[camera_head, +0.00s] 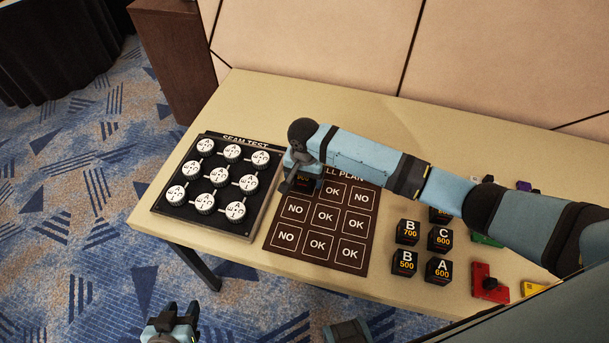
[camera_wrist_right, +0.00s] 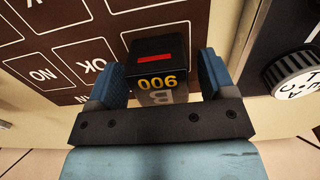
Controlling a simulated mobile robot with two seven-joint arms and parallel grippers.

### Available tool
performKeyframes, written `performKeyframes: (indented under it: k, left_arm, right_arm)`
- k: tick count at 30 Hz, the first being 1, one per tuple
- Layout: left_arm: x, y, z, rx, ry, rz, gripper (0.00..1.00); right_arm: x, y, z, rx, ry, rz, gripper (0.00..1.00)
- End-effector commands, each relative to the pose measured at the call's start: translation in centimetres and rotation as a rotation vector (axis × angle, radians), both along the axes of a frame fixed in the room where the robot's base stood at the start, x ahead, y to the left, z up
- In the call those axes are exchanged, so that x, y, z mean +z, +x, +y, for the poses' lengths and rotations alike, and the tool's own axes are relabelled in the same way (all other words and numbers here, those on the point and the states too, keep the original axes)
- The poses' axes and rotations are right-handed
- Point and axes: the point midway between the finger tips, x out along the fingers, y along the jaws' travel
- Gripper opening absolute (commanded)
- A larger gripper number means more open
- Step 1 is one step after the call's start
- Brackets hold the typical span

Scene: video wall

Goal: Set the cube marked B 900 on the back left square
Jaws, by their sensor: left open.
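The cube marked B 900 (camera_wrist_right: 158,62) is black with yellow digits and a red bar on top. In the head view the right gripper (camera_head: 302,180) is over the back left square of the brown plan board (camera_head: 283,241) and mostly hides that square and the cube. Whether the cube touches the board is hard to tell. My left gripper (camera_head: 172,326) is open and empty, low at the picture's bottom, off the table.
A black seam test board (camera_head: 241,229) with white dials lies left of the plan board. Several black cubes, among them B 700 (camera_head: 408,232) and A 600 (camera_head: 438,270), stand to the right. A red block (camera_head: 489,284) and other coloured pieces lie further right. A wall closes the back.

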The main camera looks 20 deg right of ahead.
Motion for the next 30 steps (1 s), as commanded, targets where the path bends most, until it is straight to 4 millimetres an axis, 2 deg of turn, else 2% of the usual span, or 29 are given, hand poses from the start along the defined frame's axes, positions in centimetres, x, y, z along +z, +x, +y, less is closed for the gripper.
performKeyframes:
  k: [8,11,21,25,30]
  left_arm:
    - [-0.2,0.0,0.0,0.0,-0.001,0.001,0.43]
    - [0.1,0.0,0.0,-0.001,0.0,0.001,0.43]
    - [0.7,-0.1,0.1,-0.007,0.009,-0.005,0.43]
    - [0.6,-0.2,0.2,-0.009,0.012,-0.004,0.43]
    - [0.6,-0.3,0.2,-0.009,0.012,-0.006,0.43]
  right_arm:
    - [0.5,0.0,0.0,0.0,0.0,-0.001,0.76]
    - [1.9,0.0,0.0,0.0,0.002,-0.001,0.76]
    - [9.1,0.0,0.1,0.001,0.001,-0.002,0.76]
    - [11.0,0.0,0.1,0.001,0.002,-0.001,0.76]
    - [12.2,0.0,0.0,0.0,0.001,0.001,0.76]
